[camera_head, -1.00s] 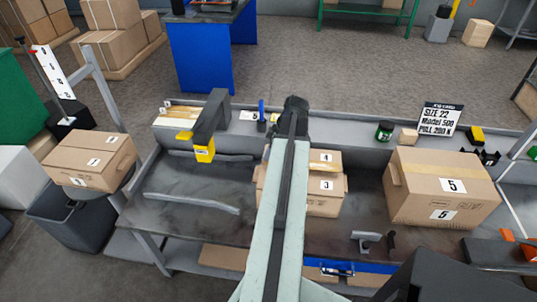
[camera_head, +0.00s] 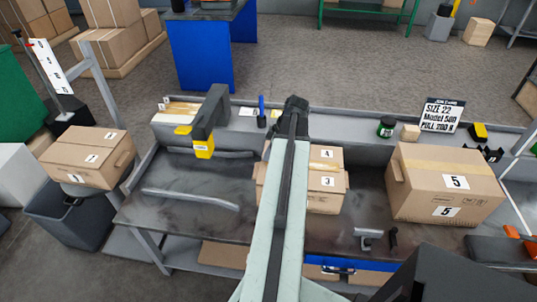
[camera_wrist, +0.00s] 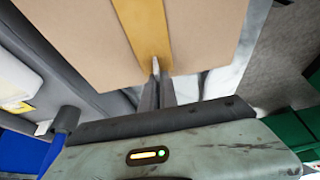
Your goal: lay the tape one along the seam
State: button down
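In the wrist view my gripper (camera_wrist: 156,76) has its narrow fingers close together, their tips at the end of a yellow-brown tape strip (camera_wrist: 143,25) on a cardboard box (camera_wrist: 85,30). I cannot tell whether the tips touch or pinch the tape. In the head view my arm covers part of a middle carton (camera_head: 325,196) with number labels on the bench; my gripper is hidden there. A carton labelled 5 (camera_head: 425,205) stands at the right. A yellow-tipped grey device (camera_head: 203,146) stands left of the arm; I cannot tell whether it is the tape dispenser.
The dark bench (camera_head: 160,220) has bare room at left. A carton labelled 1 (camera_head: 110,158) sits on a stand beyond its left edge. A back shelf holds a green-lidded jar (camera_head: 386,127), a small box (camera_head: 410,132) and a sign (camera_head: 442,115). A blue-handled thing (camera_wrist: 60,125) stands near my wrist.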

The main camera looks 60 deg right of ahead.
jog(key=c, duration=1.6)
grip_release()
jog(key=shift+o, duration=0.2)
jog(key=p+v, duration=0.7)
jog(key=shift+s+r, duration=0.2)
jog(key=shift+r, duration=0.15)
